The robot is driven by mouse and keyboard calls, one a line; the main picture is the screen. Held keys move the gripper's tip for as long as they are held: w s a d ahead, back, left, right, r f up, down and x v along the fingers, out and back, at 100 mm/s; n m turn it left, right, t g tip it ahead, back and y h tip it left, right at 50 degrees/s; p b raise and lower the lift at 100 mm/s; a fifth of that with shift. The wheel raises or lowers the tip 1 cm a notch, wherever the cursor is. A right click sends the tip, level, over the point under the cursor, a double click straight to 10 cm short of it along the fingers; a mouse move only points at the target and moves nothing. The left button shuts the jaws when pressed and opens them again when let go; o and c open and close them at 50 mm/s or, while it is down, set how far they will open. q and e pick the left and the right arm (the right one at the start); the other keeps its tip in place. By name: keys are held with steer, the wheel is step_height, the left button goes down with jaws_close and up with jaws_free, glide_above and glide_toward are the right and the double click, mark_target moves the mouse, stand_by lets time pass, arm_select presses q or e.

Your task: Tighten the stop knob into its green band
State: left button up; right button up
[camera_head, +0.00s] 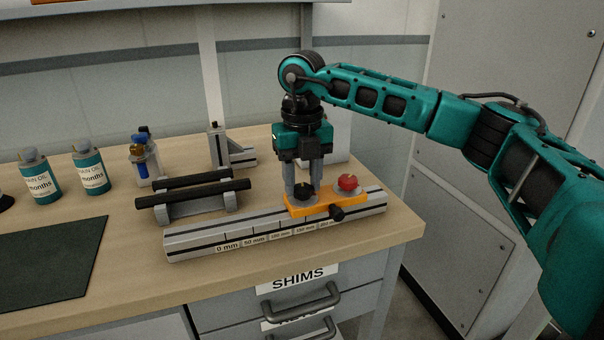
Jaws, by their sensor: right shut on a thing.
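An orange carriage (318,208) sits on the silver rail (240,228) with printed millimetre marks. A black knob (304,194) with a small pale mark stands on the carriage's left part. My right gripper (304,186) points straight down and is shut on this black knob, one finger on either side. A red knob (348,182) stands on the carriage's right part, and a black side knob (337,213) sticks out of its front. I cannot make out a green band, nor which knob is called the stop knob. My left gripper is not in view.
Behind the rail, black bars (196,192) rest on grey supports. A grey bracket (222,150), a blue filter unit (145,160) and oil bottles (40,177) stand farther back and left. A dark mat (50,258) lies at left. The wooden bench's right edge is near the rail's end.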

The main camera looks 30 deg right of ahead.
mark_target(302, 185)
steer(key=shift+m, duration=0.3)
steer(key=o, duration=1.1)
steer(key=shift+c, duration=0.2)
steer(key=shift+r, duration=0.1)
step_height(302, 185, up, 13)
steer(key=p, duration=0.1)
steer(key=shift+p, duration=0.4)
